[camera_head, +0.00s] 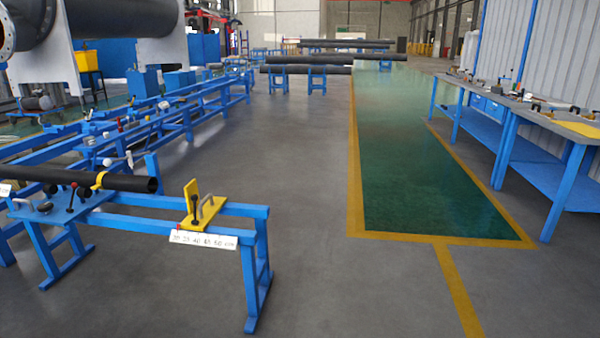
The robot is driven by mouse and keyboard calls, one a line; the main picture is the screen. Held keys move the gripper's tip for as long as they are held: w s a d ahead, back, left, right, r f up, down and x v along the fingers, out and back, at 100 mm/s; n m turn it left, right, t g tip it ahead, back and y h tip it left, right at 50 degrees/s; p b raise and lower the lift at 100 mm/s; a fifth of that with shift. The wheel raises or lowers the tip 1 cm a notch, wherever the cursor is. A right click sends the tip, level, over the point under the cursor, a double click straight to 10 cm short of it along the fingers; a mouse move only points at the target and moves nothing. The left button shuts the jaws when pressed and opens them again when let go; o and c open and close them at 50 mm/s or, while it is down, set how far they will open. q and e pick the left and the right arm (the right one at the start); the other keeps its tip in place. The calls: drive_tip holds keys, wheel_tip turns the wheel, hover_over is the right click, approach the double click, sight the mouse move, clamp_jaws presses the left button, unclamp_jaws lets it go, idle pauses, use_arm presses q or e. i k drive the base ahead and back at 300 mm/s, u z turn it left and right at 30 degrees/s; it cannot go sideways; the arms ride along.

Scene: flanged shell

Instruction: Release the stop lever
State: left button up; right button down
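A yellow stop plate (190,200) stands upright on the blue rail at the near left. A lever with a black knob (195,199) rises in front of it. A white scale strip (203,240) with printed numbers is fixed to the rail below. A black pipe (90,179) lies on the stand to the left, its open end pointing toward the stop plate and apart from it. Neither of my grippers is in view.
A blue frame (257,270) carries the stop. Workbenches (530,108) line the right. A green floor lane (420,180) with yellow borders and grey floor between are clear. Pipes on blue stands (305,69) lie farther back.

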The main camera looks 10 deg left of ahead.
sight(194, 198)
drive_tip(key=i, duration=1.15)
drive_tip(key=u, duration=2.45)
drive_tip(key=i, duration=2.25)
drive_tip(key=z, duration=2.3)
drive_tip(key=i, duration=0.5)
drive_tip(key=z, duration=0.1)
